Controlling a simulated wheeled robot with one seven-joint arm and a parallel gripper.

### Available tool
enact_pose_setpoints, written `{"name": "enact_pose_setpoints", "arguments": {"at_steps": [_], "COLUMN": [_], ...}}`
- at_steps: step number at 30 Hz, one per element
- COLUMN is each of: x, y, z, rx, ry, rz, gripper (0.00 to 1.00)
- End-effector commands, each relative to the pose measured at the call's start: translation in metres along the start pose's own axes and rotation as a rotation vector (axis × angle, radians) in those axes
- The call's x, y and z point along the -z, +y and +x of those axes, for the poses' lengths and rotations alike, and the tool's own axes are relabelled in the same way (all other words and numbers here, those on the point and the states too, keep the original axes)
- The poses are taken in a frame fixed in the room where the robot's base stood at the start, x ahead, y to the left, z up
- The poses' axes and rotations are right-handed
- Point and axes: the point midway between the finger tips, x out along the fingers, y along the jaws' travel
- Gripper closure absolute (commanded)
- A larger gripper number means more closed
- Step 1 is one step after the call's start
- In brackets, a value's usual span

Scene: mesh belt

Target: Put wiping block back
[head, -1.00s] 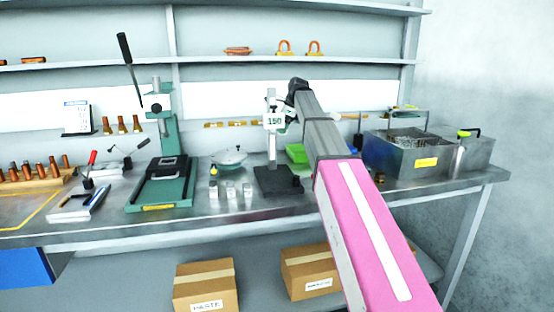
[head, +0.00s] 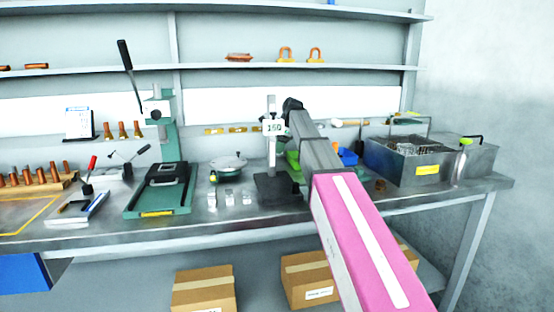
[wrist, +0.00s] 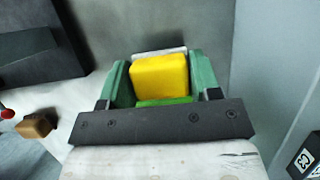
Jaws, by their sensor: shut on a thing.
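In the wrist view my gripper (wrist: 162,72) has two green fingers, one on each side of a yellow block (wrist: 159,78), which I take to be the wiping block. It is shut on this block. A green strip shows at the block's near edge and a pale strip beyond its far edge. I cannot tell whether the block touches the surface below. In the head view my own arm reaches over the bench and hides the gripper and block.
A stand with a "150" sign (head: 274,127) is left of my arm. A green press (head: 165,205) stands further left. A brown piece (wrist: 35,125) and a black C3 block (wrist: 305,161) show near my gripper.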

Motion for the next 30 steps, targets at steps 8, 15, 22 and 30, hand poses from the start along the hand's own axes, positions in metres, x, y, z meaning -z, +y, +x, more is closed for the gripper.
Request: {"name": "enact_pose_setpoints", "arguments": {"at_steps": [8, 15, 22, 30], "x": [0.012, 0.018, 0.019, 0.021], "y": [0.001, 0.000, 0.000, 0.000], "z": [0.029, 0.044, 0.046, 0.050], "rx": [-0.001, 0.000, 0.000, 0.000], "ry": [0.000, 0.000, 0.000, 0.000], "rz": [0.001, 0.000, 0.001, 0.000], "gripper": [0.65, 0.65, 0.65, 0.20]}}
